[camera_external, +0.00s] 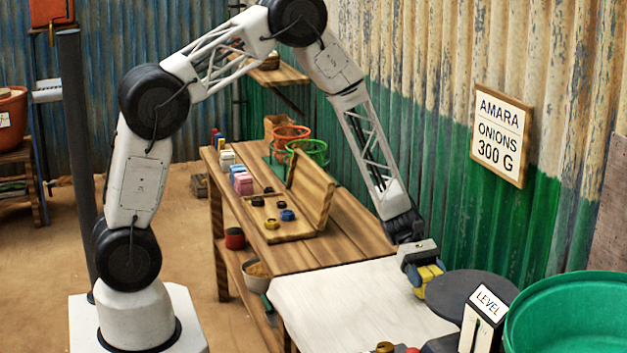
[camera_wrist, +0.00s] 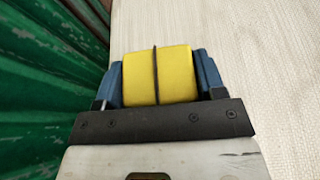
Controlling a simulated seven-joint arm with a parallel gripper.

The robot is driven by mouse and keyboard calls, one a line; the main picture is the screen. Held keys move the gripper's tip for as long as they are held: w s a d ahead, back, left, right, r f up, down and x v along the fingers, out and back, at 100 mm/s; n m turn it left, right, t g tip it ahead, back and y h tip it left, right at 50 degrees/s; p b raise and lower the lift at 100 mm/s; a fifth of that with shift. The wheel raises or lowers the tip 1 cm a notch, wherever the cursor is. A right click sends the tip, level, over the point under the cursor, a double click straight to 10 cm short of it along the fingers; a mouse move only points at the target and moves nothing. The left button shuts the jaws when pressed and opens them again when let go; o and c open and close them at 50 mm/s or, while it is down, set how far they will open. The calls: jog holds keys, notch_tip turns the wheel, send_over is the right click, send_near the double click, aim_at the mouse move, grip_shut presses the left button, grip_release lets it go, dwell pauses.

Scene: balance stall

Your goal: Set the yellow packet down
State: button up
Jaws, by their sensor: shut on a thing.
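The yellow packet (camera_wrist: 175,75) has a dark band around its middle. My gripper (camera_wrist: 160,82) is shut on it, with a blue finger on each side in the wrist view. In the external view the packet (camera_external: 428,274) is between the fingers of my gripper (camera_external: 422,272), at the right end of the pale cloth-covered surface (camera_external: 345,300), close to the dark round plate (camera_external: 465,294). I cannot tell whether the packet touches the surface beneath it.
A LEVEL sign (camera_external: 487,301) and a large green tub (camera_external: 570,315) stand at the right. An open wooden box (camera_external: 300,215) with small weights sits on the wooden table (camera_external: 340,250). A green corrugated wall (camera_external: 450,190) runs close behind my gripper. The pale cloth's middle is clear.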

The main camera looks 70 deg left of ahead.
jog(key=shift+f, duration=0.4)
jog(key=shift+f, duration=0.1)
jog(key=o, duration=1)
jog(key=shift+v, duration=6.05)
jog(key=shift+d, duration=0.1)
